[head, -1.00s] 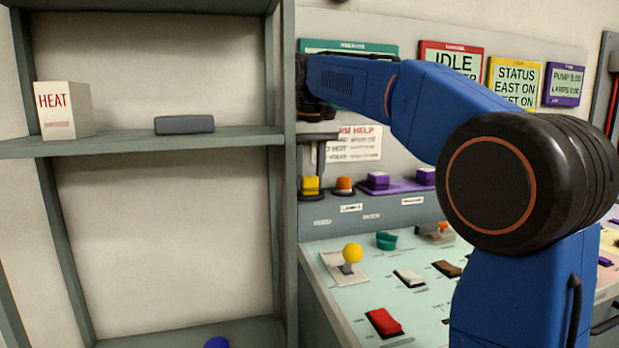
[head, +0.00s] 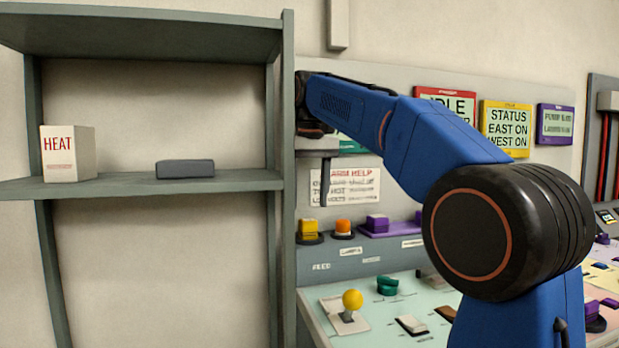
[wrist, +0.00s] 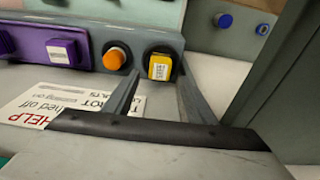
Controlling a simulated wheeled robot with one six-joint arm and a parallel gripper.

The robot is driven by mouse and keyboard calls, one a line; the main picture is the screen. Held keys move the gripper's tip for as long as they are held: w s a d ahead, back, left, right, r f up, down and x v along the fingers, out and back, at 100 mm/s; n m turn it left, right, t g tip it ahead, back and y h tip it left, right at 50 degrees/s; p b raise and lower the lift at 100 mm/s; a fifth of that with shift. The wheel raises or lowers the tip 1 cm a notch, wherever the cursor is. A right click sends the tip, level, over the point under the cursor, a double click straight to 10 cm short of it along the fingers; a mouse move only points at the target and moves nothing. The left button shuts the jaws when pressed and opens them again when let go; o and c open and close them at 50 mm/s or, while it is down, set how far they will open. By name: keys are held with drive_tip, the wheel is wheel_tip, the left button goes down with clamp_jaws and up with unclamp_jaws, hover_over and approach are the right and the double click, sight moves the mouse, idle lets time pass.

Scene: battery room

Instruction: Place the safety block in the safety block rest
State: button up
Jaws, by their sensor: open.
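A dark grey block (head: 185,169) lies on the left shelf; I cannot tell for sure whether it is the safety block. No safety block rest can be made out. My gripper (head: 325,200), partly hidden behind the arm's end in the head view, hangs in front of the wall panel. In the wrist view my gripper (wrist: 158,72) is open, with nothing between its two fingers. Its fingers point towards the yellow button (wrist: 160,67), apart from it as far as I can tell. The yellow button also shows in the head view (head: 308,227).
A white HEAT box (head: 68,153) stands on the grey shelf (head: 120,187), whose upright (head: 288,200) borders the console. A yellow-knobbed lever (head: 352,300) rises from the console.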

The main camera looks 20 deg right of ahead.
sight(310, 221)
drive_tip(key=r, duration=0.5)
drive_tip(key=shift+s+r, duration=0.25)
drive_tip(key=shift+s, duration=0.05)
drive_tip(key=shift+s, duration=0.1)
